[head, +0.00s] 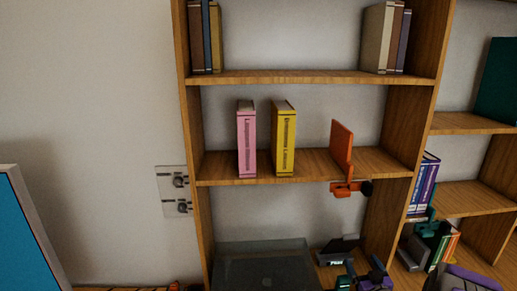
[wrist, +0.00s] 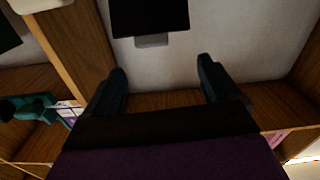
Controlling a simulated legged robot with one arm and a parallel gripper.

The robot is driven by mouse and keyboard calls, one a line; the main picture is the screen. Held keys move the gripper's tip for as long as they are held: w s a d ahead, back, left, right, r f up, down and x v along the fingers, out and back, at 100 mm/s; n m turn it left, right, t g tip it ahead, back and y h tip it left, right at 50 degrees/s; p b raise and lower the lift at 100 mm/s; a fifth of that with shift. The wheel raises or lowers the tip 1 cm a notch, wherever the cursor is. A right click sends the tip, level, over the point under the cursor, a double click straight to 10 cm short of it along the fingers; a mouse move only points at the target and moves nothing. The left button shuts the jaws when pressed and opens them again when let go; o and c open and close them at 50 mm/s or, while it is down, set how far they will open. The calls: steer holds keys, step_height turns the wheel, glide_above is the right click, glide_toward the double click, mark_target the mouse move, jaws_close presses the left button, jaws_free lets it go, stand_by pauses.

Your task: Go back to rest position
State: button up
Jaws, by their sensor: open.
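My gripper (wrist: 162,80) shows in the wrist view with its two dark fingers spread apart and nothing between them. A wooden shelf board and pale wall show behind the fingers. In the head view, small purple and teal parts at the bottom right look like my arm and gripper, low in front of the bookcase (head: 188,110). Their fingers are hard to make out there. A pink book (head: 246,140) and a yellow book (head: 284,140) stand upright and apart on the middle shelf. An orange bookend-like piece (head: 342,145) stands right of them, at the shelf's front edge.
More books (head: 385,38) stand on the top shelf. A dark glassy box (head: 265,265) fills the lower left compartment. Purple books (head: 424,185) stand on the right-hand shelves. A blue panel (head: 25,235) is at far left. A black rectangular object (wrist: 150,16) lies beyond the fingers.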

steer(key=s+a+r+g, duration=0.4)
steer(key=s+a+g, duration=0.2)
steer(key=s, duration=0.9)
steer(key=s+a+r+m+g, duration=0.1)
steer(key=s+a+r+g, duration=0.3)
steer(key=s, duration=1.1)
steer(key=s+a+r+g+h, duration=0.1)
steer(key=s+a+r+g, duration=0.3)
steer(key=s+a+g, duration=0.5)
steer(key=s+a, duration=0.4)
steer(key=s, duration=0.2)
steer(key=shift+s+r+g, duration=0.25)
steer(key=shift+r+g, duration=0.1)
steer(key=shift+g, duration=0.05)
